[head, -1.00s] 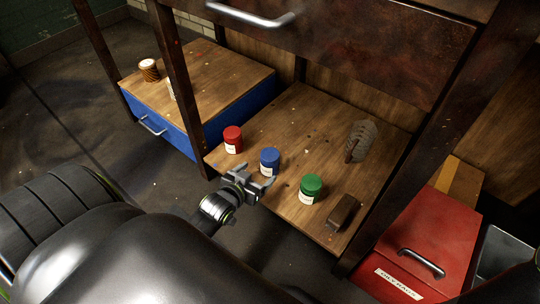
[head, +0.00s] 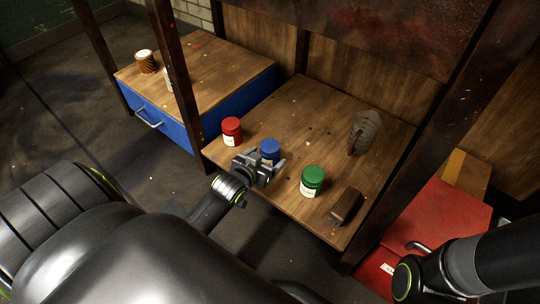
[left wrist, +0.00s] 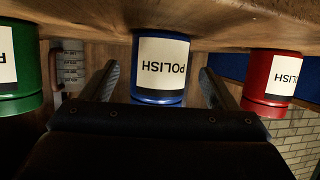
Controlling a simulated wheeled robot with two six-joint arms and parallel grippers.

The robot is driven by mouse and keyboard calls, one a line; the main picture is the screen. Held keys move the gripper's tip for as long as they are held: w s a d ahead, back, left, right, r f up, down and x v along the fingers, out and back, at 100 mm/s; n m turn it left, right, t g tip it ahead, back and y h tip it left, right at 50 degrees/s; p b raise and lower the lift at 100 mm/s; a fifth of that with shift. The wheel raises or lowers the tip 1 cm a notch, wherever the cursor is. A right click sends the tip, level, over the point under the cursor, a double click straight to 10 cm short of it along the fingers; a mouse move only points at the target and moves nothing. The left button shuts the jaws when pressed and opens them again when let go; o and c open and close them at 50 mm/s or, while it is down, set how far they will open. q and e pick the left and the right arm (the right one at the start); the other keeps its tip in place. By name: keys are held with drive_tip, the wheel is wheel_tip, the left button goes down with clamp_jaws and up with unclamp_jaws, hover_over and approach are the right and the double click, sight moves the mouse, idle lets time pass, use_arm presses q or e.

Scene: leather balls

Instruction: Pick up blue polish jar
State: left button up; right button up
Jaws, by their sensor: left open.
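The blue polish jar (head: 269,148) stands upright on the low wooden shelf, between the red jar (head: 232,131) and the green jar (head: 312,181). My left gripper (head: 265,164) is open right in front of it and partly covers its lower part in the head view. In the left wrist view, which is upside down, the blue jar (left wrist: 160,70) with its white POLISH label lies straight ahead between the two spread fingers (left wrist: 162,88). I cannot tell whether a finger touches it. My right gripper is not in view.
Dark posts frame the shelf. A blue drawer unit (head: 175,118) is at the left, a red box (head: 445,215) at the right. My right arm shows at lower right.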

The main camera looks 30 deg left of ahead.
use_arm(q)
drive_tip(key=shift+b+x, duration=0.8)
drive_tip(key=shift+x, duration=0.65)
drive_tip(key=shift+r, duration=0.1)
drive_tip(key=c, duration=1.3)
